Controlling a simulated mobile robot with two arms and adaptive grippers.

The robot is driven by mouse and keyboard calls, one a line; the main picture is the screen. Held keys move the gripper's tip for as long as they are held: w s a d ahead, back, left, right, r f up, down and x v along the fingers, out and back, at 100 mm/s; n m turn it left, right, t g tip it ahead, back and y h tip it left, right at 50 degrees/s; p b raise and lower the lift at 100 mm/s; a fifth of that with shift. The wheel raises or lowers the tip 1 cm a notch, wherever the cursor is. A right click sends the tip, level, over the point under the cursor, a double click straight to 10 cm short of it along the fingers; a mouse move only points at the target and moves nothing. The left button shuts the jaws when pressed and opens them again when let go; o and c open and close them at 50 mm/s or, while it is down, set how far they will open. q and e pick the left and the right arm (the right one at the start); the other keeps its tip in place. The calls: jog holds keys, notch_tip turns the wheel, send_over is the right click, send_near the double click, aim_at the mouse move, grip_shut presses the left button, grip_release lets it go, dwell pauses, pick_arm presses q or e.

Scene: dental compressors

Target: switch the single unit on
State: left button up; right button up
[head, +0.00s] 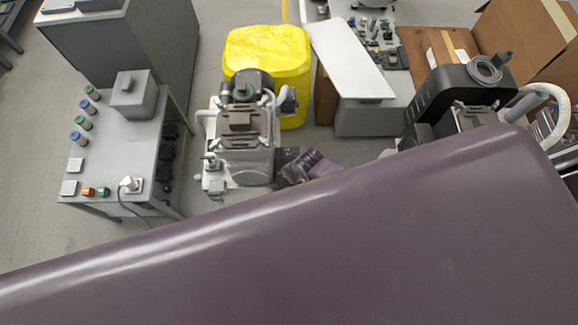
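A compressor unit (244,145) stands upright on the floor at the centre, with one dark motor head, a white pipe at its left and a small box at its lower left. I take it as the single unit. Its switch is too small to make out. A purple and dark wrist part (303,166), seemingly of my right arm, is close to its lower right side; whether it touches cannot be told. The fingers are not clear there. My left gripper is not seen.
A second, black-topped compressor (458,98) with a pale hose stands at the right, partly hidden. A yellow bin (268,50) stands behind the unit. Cardboard boxes (520,40) fill the back right.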

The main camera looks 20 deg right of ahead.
jog(key=m, duration=0.1)
jog(key=m+h, duration=0.1)
jog(key=m, duration=0.1)
jog(key=shift+a, duration=0.25)
jog(key=m+h+b, duration=0.1)
jog(key=m, duration=0.1)
jog(key=shift+f+m, duration=0.1)
jog(key=shift+m, duration=0.3)
jog(key=shift+m+h, duration=0.3)
jog(key=shift+m, duration=0.3)
jog(key=o, duration=1.2)
jog(key=shift+c, duration=0.2)
jog(key=shift+d+r, duration=0.1)
jog(key=shift+r, duration=0.1)
